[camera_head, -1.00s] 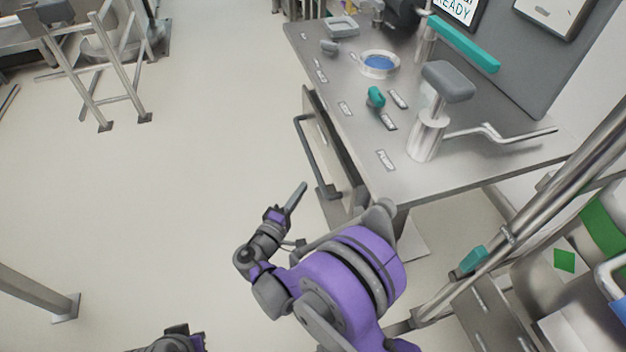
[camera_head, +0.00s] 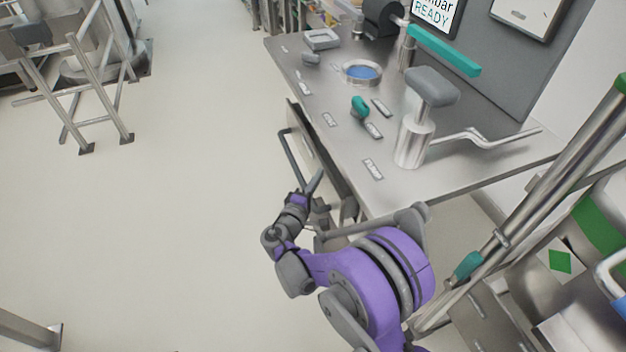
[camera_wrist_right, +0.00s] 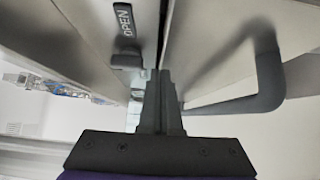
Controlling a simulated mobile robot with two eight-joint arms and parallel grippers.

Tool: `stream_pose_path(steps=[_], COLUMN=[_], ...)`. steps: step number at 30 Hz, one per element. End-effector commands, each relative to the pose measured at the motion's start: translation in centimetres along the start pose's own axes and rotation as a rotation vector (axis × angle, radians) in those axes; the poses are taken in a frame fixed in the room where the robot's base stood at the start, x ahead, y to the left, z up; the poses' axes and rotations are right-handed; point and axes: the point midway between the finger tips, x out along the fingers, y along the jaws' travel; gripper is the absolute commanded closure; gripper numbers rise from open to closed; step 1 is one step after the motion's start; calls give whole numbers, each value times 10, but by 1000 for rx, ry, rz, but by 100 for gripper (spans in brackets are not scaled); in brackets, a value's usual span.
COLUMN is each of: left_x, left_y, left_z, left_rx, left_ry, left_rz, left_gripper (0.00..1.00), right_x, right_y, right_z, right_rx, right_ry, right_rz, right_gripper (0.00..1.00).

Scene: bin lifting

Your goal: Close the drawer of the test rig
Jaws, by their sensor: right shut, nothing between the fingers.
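The test rig (camera_head: 335,120) is a steel workbench with a drawer (camera_head: 308,143) below its top. The drawer stands out from the bench, with a dark gap behind its front. Its grey bar handle (camera_head: 288,160) faces left. My right gripper (camera_head: 314,183) is shut and empty by the near end of the handle; contact cannot be told. In the right wrist view, the shut fingers (camera_wrist_right: 161,95) point along the gap beside the drawer front (camera_wrist_right: 215,45), with the handle (camera_wrist_right: 270,80) to their right. My left gripper is out of view.
The bench top holds a silver pump with a grey head (camera_head: 415,130), a teal knob (camera_head: 360,106) and a blue-filled dish (camera_head: 362,72). A steel pole (camera_head: 560,180) and cart stand at right. The floor left of the drawer is clear.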

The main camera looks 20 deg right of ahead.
Motion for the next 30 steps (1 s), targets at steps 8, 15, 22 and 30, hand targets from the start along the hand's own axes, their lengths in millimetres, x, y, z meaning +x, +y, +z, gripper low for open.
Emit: stream_pose_path(steps=[8, 15, 22, 30], left_x=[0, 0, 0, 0], left_y=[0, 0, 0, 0], left_z=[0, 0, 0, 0], left_rx=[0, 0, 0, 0], left_ry=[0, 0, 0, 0], left_rz=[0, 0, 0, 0], left_gripper=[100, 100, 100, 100], right_x=[6, 34, 36, 36], right_y=[0, 0, 0, 1], right_z=[6, 34, 37, 36], right_rx=[0, -1, -1, -2], right_ry=[-1, -4, -5, -8], right_rz=[0, 1, 1, 3], right_gripper=[100, 100, 100, 100])
